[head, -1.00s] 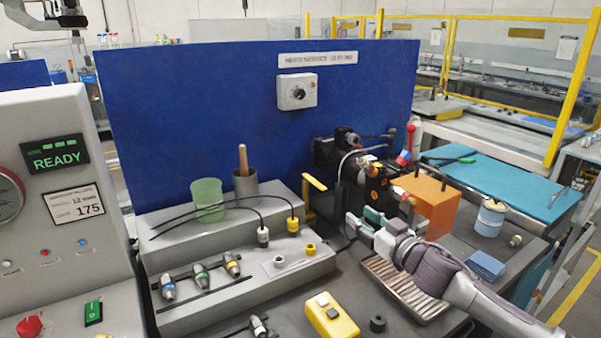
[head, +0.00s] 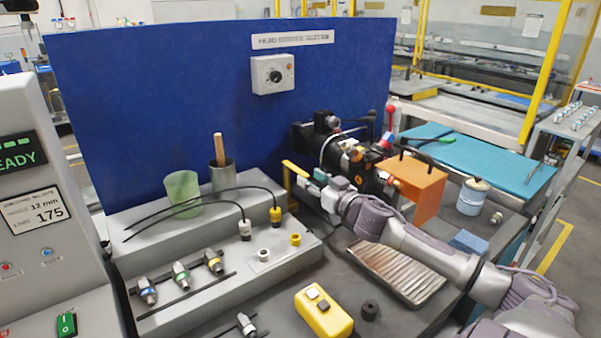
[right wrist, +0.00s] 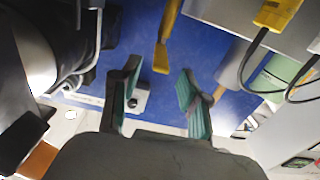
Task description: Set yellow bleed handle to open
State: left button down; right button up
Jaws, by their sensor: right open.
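The yellow bleed handle (head: 296,169) stands behind the right end of the grey fixture block, left of the black pump assembly, in the head view. It shows in the right wrist view as a yellow bar (right wrist: 167,36) running down from the top edge. My right gripper (head: 309,181) is close to the handle, reaching in from the right. In the right wrist view its green-padded fingers (right wrist: 160,68) are spread, and the handle's end appears in the gap between them. Contact cannot be made out. My left gripper is not in view.
The black pump assembly (head: 352,152) and orange block (head: 415,184) stand close by my right arm. The grey block (head: 215,262) carries cables and fittings. A ribbed tray (head: 397,270) lies below my arm. A blue panel (head: 200,95) closes the back.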

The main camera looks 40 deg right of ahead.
aim_at(300, 171)
jog(key=shift+w+d+p, duration=0.15)
jog(key=shift+w+p, duration=0.05)
jog(key=shift+w, duration=1.15)
jog(key=shift+w+d+p, duration=0.1)
jog(key=shift+w+p, duration=0.05)
jog(key=shift+w, duration=1.15)
grip_shut()
